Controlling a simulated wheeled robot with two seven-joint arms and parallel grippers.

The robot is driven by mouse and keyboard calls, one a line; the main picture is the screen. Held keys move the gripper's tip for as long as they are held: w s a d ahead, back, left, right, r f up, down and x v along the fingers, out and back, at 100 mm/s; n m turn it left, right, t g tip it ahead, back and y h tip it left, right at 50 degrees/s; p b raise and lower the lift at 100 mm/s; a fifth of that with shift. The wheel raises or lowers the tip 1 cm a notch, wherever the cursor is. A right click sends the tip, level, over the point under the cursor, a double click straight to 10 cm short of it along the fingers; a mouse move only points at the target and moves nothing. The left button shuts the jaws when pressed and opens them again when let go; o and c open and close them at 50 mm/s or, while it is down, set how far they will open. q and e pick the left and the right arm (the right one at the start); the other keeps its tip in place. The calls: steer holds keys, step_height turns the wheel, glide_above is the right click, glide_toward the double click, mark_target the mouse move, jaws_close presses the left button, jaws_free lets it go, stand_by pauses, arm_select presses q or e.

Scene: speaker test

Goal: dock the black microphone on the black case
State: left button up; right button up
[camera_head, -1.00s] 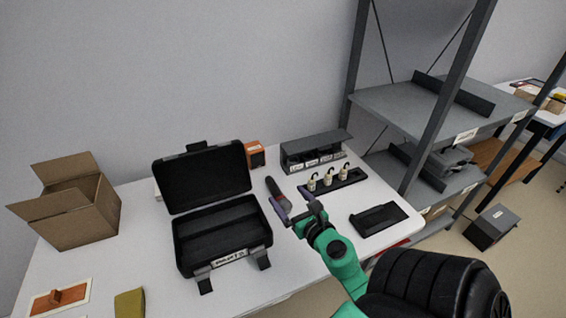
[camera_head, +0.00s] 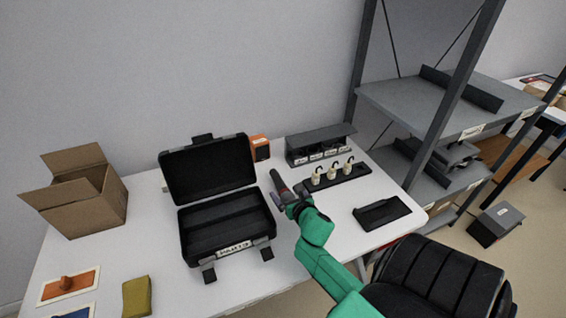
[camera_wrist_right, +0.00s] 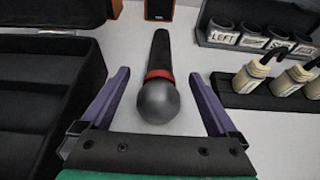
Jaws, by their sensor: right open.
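The black microphone (camera_wrist_right: 160,68) lies on the white table in the right wrist view, with a grey ball head and a red ring. In the head view the microphone (camera_head: 278,182) is to the right of the open case, partly covered by my gripper. My right gripper (camera_wrist_right: 158,88) is open, its purple fingers on either side of the microphone and apart from it. In the head view the right gripper (camera_head: 282,198) reaches in over the microphone's near end. The black case (camera_head: 224,222) stands open with its lid raised and looks empty. My left gripper is not in view.
A black rack with several cream bottles (camera_head: 333,172) and a grey labelled bin row (camera_head: 318,148) stand at the back right. A black tray (camera_head: 382,213) lies near the right edge. A cardboard box (camera_head: 85,205) is at left, an orange box (camera_head: 260,147) behind the case.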

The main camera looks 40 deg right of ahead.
mark_target(284, 190)
steer(key=shift+x, duration=1.15)
steer(key=shift+s, duration=0.1)
steer(key=c, duration=0.5)
jaws_close()
steer(key=shift+r, duration=0.1)
step_height(284, 190, up, 20)
steer(key=p, duration=0.5)
